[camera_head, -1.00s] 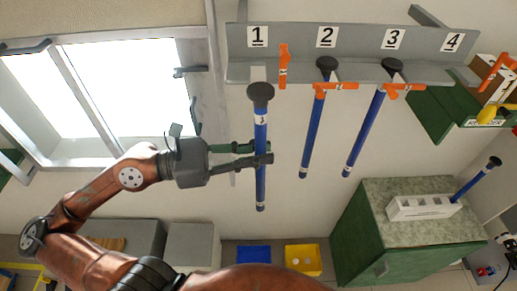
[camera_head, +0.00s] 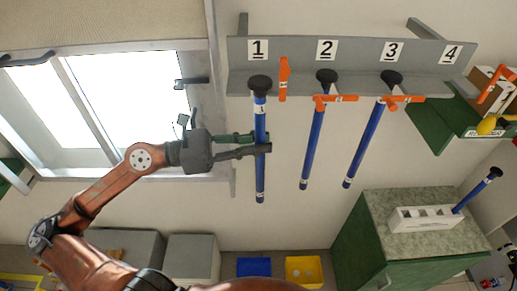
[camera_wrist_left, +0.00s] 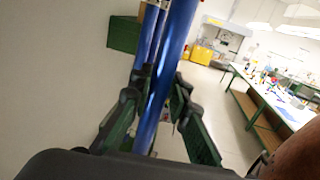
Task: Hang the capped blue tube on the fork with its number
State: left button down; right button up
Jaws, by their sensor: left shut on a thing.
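My left gripper (camera_head: 262,144) is shut on the capped blue tube (camera_head: 260,175), around its upper-middle part. The tube hangs upright with its black cap (camera_head: 260,83) at the top and a white label reading 1 below the cap. The cap overlaps the lower edge of the grey rail (camera_head: 300,58), under the number 1 plate (camera_head: 258,49). The cap hides the fork there, so I cannot tell whether it rests on it. An orange latch (camera_head: 283,78) stands upright just right of the cap. The left wrist view shows the tube (camera_wrist_left: 170,70) between the fingers. My right gripper is not in view.
Two capped blue tubes (camera_head: 312,147) (camera_head: 365,143) hang under numbers 2 and 3, with orange latches across them. Place 4 (camera_head: 451,53) has no tube. A white block (camera_head: 425,219) on the green cabinet holds another tube (camera_head: 477,190). A window is on the left.

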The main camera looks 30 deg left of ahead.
pick_arm(q)
jog(key=shift+w+a, duration=0.4)
jog(key=shift+w, duration=0.2)
jog(key=shift+w+a, duration=0.35)
jog(key=shift+w, duration=0.25)
jog(key=shift+w+a+f+b, duration=0.3)
jog(key=shift+w+a+b, duration=0.1)
jog(key=shift+w, duration=0.25)
jog(key=shift+w+a+f+b, duration=0.3)
jog(key=shift+w+a+b, duration=0.05)
jog(key=shift+w, duration=0.25)
jog(key=c, duration=1.7)
grip_release()
jog(key=shift+c, duration=0.2)
jog(key=shift+a, duration=0.1)
jog(key=v, duration=1.2)
